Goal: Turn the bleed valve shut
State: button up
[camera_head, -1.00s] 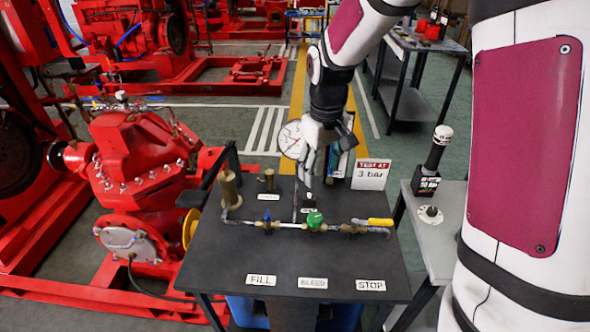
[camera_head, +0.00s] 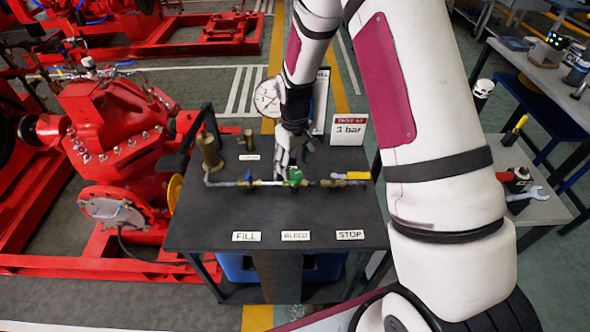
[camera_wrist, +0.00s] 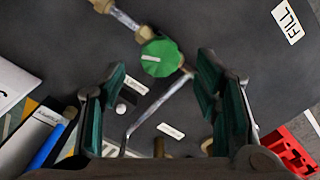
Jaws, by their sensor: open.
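The green round knob (camera_head: 295,174) sits on the pipe run across the dark bench, in line with the BLEED label (camera_head: 295,236). I take it as the bleed valve. In the wrist view the green knob (camera_wrist: 162,57) lies just ahead of my fingertips, between their lines, with no visible contact. My gripper (camera_wrist: 161,68) is open and empty, its dark green finger pads on both sides. In the head view my gripper (camera_head: 285,156) is just behind and above the knob, and its fingers partly overlap the pipework there.
On the same pipe are a blue valve (camera_head: 248,177) at left and a yellow lever (camera_head: 351,175) at right. A brass cylinder (camera_head: 208,150) stands at the left. A gauge (camera_head: 266,98) and a pressure sign (camera_head: 348,131) are at the back. The bench front is clear.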

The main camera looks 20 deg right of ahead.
aim_at(295, 173)
jog(key=shift+f, duration=1.7)
jog(key=c, duration=1.1)
jog(key=shift+c, duration=0.2)
